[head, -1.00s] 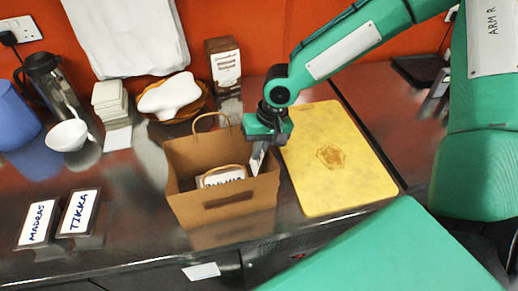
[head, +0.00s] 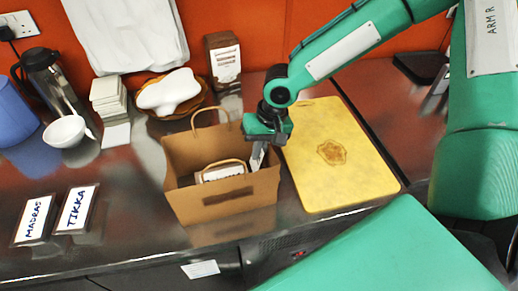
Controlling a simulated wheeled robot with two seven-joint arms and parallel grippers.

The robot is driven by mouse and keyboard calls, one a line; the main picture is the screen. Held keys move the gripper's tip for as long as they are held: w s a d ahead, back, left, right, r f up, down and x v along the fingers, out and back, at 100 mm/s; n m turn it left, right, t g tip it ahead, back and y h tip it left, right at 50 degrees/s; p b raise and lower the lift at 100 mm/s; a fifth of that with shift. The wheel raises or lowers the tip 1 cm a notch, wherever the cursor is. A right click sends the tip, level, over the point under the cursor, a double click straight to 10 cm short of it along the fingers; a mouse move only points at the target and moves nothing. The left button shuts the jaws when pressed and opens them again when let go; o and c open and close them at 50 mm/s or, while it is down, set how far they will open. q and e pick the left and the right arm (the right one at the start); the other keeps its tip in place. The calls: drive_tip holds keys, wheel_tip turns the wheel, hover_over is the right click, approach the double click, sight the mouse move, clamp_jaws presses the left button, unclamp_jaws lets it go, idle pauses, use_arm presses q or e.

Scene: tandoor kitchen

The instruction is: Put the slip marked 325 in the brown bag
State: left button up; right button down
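The brown bag (head: 222,202) stands open on the dark counter, with one handle loop up. Inside it sits a smaller item with a brown handle and a white label (head: 222,172) whose writing I cannot read. My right gripper (head: 258,160) points down at the bag's right rim. A thin pale piece shows at its fingertips; I cannot tell whether this is a finger or a paper slip. A small white slip (head: 200,269) shows at the counter's front, below the bag; no number is readable on it. My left gripper is out of view.
A yellow board (head: 340,165) lies right of the bag. Cards marked MADRAS (head: 34,220) and TIKKA (head: 77,209) lie at left. Behind are a white bowl (head: 65,131), stacked pale squares (head: 109,97), a basket (head: 196,103) with a white item, and a brown box (head: 223,62).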

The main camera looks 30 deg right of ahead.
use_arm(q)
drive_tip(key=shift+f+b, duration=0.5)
use_arm(e)
drive_tip(key=c, duration=2.1)
unclamp_jaws()
drive_tip(key=shift+f, duration=0.6)
drive_tip(key=shift+c, duration=0.2)
drive_tip(key=o, duration=0.5)
drive_tip(key=shift+o, duration=0.2)
drive_tip(key=shift+s, duration=0.1)
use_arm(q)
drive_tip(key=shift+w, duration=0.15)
use_arm(e)
wheel_tip(320, 180, up, 5)
drive_tip(key=p, duration=0.4)
drive_tip(key=shift+r, duration=0.15)
use_arm(q)
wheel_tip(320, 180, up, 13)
drive_tip(key=p, duration=0.8)
drive_tip(key=shift+p, duration=0.35)
use_arm(e)
wheel_tip(320, 180, up, 11)
